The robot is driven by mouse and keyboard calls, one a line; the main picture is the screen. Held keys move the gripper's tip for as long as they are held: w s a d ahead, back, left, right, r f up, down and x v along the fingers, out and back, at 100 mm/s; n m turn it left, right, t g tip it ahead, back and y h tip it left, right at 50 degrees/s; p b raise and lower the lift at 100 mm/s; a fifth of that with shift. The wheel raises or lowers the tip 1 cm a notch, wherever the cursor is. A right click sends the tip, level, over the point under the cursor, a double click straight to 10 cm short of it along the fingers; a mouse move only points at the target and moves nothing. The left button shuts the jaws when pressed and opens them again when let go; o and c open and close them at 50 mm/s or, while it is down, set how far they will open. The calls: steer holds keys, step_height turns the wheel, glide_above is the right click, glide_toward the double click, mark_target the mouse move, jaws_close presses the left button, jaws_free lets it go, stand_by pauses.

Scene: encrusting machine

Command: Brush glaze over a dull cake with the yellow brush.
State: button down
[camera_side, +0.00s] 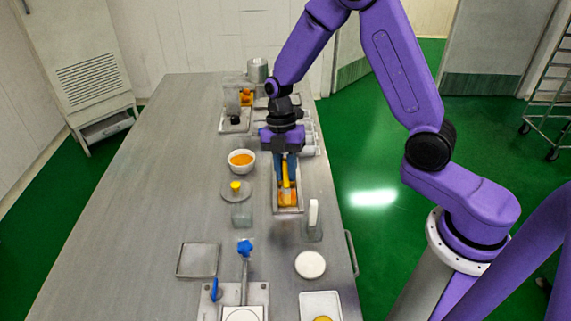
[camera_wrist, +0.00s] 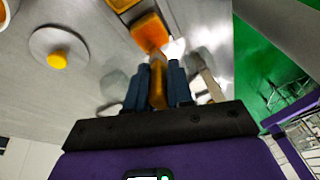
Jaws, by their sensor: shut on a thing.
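My gripper (camera_side: 286,172) is shut on the yellow brush (camera_side: 286,181), which hangs down between the blue fingers. In the wrist view the brush handle (camera_wrist: 157,92) is between the fingertips (camera_wrist: 159,68). In the side view the brush's lower end is over an orange-brown cake (camera_side: 287,199) in a narrow metal tray (camera_side: 287,211); I cannot tell if it touches. An orange cake also shows in the wrist view (camera_wrist: 149,32), just ahead of the fingers. A white bowl (camera_side: 235,169) with orange glaze (camera_side: 241,159) stands to the left.
A round plate with a yellow knob (camera_side: 235,186) lies left of the tray. A clear container with a white handle (camera_side: 313,213) stands to its right. A white disc (camera_side: 310,264) and a lever device (camera_side: 244,272) are nearer the front. The left of the table is clear.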

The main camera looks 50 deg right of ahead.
steer(key=shift+r, duration=3)
steer(key=shift+r, duration=1.5)
steer(key=shift+a+f, duration=0.25)
steer(key=shift+f, duration=0.3)
steer(key=shift+a+f, duration=0.2)
steer(key=shift+f, duration=0.3)
